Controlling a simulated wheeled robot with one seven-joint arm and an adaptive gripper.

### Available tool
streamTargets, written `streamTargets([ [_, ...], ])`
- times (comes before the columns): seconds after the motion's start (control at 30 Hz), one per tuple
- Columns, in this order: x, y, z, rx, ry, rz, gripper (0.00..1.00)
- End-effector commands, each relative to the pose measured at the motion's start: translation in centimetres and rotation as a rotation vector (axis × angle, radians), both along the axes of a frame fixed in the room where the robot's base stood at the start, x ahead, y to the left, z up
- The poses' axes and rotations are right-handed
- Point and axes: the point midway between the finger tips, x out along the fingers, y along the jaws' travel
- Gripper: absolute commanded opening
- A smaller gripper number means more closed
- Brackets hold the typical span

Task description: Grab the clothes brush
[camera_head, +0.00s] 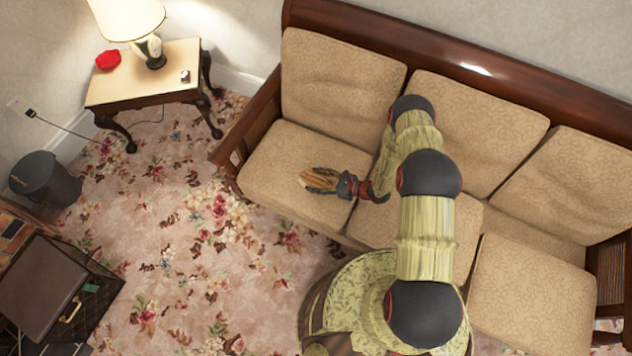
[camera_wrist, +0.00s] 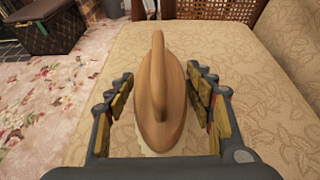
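The clothes brush (camera_wrist: 160,97) is wooden, with a rounded body and a raised handle along its top. In the wrist view it lies on the beige patterned sofa cushion (camera_wrist: 262,85), handle up, with a pale strip showing under its near end. My gripper (camera_wrist: 162,78) is open, with one finger on each side of the brush and a visible gap on both sides. In the head view my gripper (camera_head: 322,181) is low over the left seat cushion (camera_head: 262,165); the brush is hard to tell from the fingers there.
The sofa's wooden left arm (camera_head: 232,150) and back cushions (camera_head: 340,80) border the seat. A side table (camera_head: 125,88) with a lamp (camera_head: 130,15) stands at upper left. A dark bucket (camera_head: 45,180) and a brown case (camera_head: 45,290) are at left. Flowered carpet between is clear.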

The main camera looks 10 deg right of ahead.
Motion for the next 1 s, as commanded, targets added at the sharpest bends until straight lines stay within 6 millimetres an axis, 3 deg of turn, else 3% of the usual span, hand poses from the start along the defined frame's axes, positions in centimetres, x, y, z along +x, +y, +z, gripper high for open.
streamTargets([
  [0.53,0.0,0.0,0.0,0.000,0.000,0.000,0.20],
  [0.83,0.0,0.0,0.2,0.000,0.000,0.000,0.20],
  [1.0,0.0,0.0,1.6,0.000,-0.001,0.000,0.20],
])
